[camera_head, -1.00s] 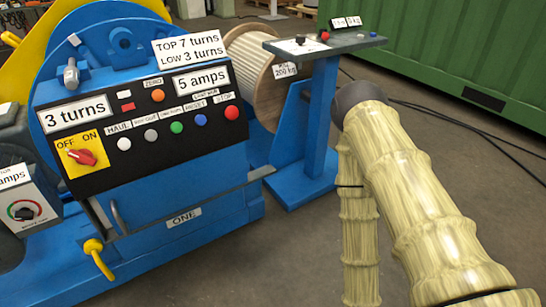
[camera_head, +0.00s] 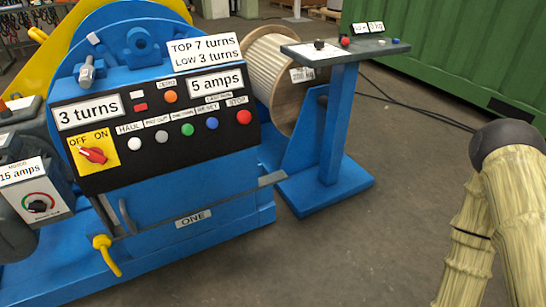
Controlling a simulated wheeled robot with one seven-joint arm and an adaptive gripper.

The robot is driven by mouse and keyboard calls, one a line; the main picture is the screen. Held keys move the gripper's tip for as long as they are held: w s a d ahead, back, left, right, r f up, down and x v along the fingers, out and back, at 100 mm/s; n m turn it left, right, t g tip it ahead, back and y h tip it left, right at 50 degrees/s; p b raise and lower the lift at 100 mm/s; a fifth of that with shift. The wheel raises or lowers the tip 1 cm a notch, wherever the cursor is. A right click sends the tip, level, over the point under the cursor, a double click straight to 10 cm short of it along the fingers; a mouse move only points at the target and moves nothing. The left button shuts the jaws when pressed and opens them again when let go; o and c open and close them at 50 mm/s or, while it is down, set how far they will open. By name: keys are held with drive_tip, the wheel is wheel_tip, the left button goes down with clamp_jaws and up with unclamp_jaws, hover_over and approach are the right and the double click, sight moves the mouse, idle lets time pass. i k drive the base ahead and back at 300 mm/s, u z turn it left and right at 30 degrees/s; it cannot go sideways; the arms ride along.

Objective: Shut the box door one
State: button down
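The blue box (camera_head: 160,195) marked ONE sits low on the blue machine, under the sloping black control panel. Its label ONE (camera_head: 193,220) is on the blue front below the box. A grey bar-like handle (camera_head: 125,216) shows at the box's left side, and a thin grey edge (camera_head: 270,180) sticks out at its right. I cannot tell clearly how far the door stands open. My arm, in a pale straw-patterned sleeve, is at the right edge, well apart from the box. My gripper is not visible.
A yellow hooked handle (camera_head: 106,254) sticks out at lower left. The control panel (camera_head: 155,128) overhangs the box. A blue pedestal (camera_head: 335,125) with a control top stands right of it, near a cable drum (camera_head: 275,70). The floor (camera_head: 330,255) in front is clear.

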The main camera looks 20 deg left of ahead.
sight(142, 205)
drive_tip(key=i, duration=0.85)
drive_tip(key=u, duration=1)
